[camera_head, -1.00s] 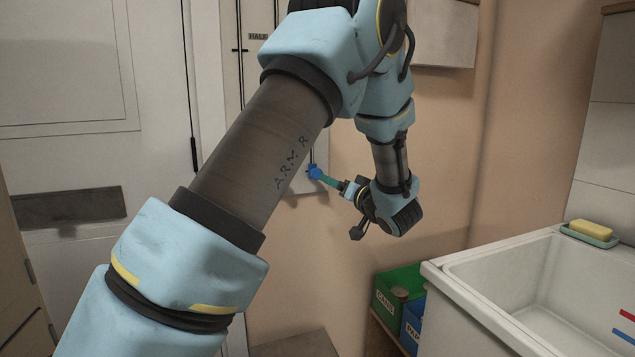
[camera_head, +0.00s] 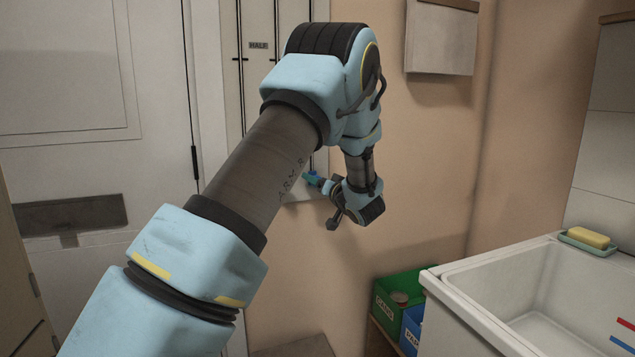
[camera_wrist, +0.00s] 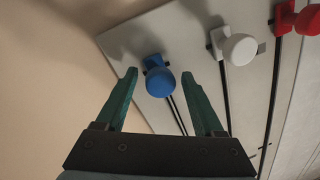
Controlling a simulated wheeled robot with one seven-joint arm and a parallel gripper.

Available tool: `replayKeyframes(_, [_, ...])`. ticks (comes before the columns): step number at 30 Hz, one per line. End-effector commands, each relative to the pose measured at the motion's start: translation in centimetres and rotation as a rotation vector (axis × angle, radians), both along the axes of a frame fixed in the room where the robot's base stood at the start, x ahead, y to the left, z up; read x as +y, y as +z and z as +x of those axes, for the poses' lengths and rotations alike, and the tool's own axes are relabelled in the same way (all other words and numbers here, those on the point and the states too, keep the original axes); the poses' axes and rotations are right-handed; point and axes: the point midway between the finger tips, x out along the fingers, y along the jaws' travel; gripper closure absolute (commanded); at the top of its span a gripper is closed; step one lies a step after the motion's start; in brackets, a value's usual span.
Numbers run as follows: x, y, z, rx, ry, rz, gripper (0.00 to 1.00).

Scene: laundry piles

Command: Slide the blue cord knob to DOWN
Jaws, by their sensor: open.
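The blue cord knob (camera_wrist: 160,83) shows in the wrist view at the end of its dark slot, near the edge of the pale panel (camera_wrist: 140,40). My gripper (camera_wrist: 159,75) is open. Its green fingers lie on either side of the knob in the picture, with gaps at both sides; I cannot tell how deep the knob sits between them. In the head view my gripper (camera_head: 309,179) is by the lower part of the panel (camera_head: 292,193), where a bit of blue shows. My arm hides much of the panel. A HALF label (camera_head: 258,45) is readable; no DOWN label shows.
A white knob (camera_wrist: 239,48) and a red knob (camera_wrist: 306,20) sit on neighbouring slots. A white sink (camera_head: 455,283) stands at the right, with green (camera_head: 384,302) and blue (camera_head: 411,330) bins beside it. A wall box (camera_head: 441,40) hangs upper right.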

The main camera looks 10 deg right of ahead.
Motion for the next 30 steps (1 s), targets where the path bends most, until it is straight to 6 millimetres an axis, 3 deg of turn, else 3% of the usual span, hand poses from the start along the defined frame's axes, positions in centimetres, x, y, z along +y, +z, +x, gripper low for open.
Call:
replayKeyframes(3, [0.00, -0.01, -0.02, 0.000, 0.000, 0.000, 0.31])
replayKeyframes(21, [0.02, -0.10, -0.07, 0.002, 0.001, 0.001, 0.99])
replayKeyframes(30, [0.04, -0.21, -0.08, 0.004, 0.000, 0.001, 1.00])
